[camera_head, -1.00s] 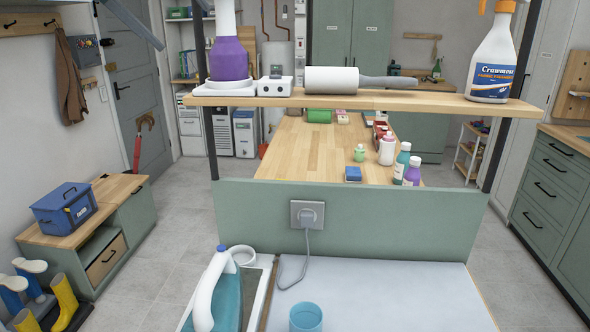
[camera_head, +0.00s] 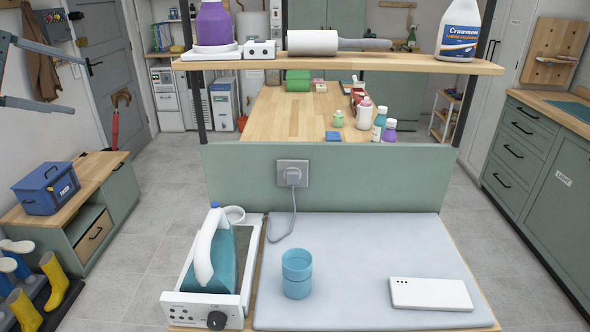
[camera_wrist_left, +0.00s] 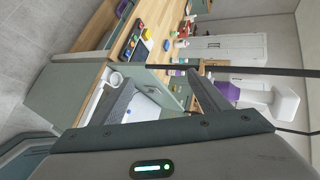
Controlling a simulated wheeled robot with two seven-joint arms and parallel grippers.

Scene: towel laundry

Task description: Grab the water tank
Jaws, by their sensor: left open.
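A teal, see-through container with a white handle and a blue cap (camera_head: 222,262) looks like the water tank. It sits upright in a white appliance base with a black knob (camera_head: 202,309), at the front left of the padded board. My left gripper (camera_head: 78,85) is open and empty at the left edge of the head view, up and left of the tank and well apart from it. Its two spread fingers (camera_wrist_left: 160,78) also show in the left wrist view, where I cannot make out the tank clearly. My right gripper is not in view.
A blue cup (camera_head: 297,275) and a white flat box (camera_head: 431,294) lie on the grey board (camera_head: 365,245). A wooden shelf (camera_head: 350,66) with bottles and a lint roller spans above it. A corded plug sits in the green panel (camera_head: 350,172). A low cabinet (camera_head: 103,168) stands left.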

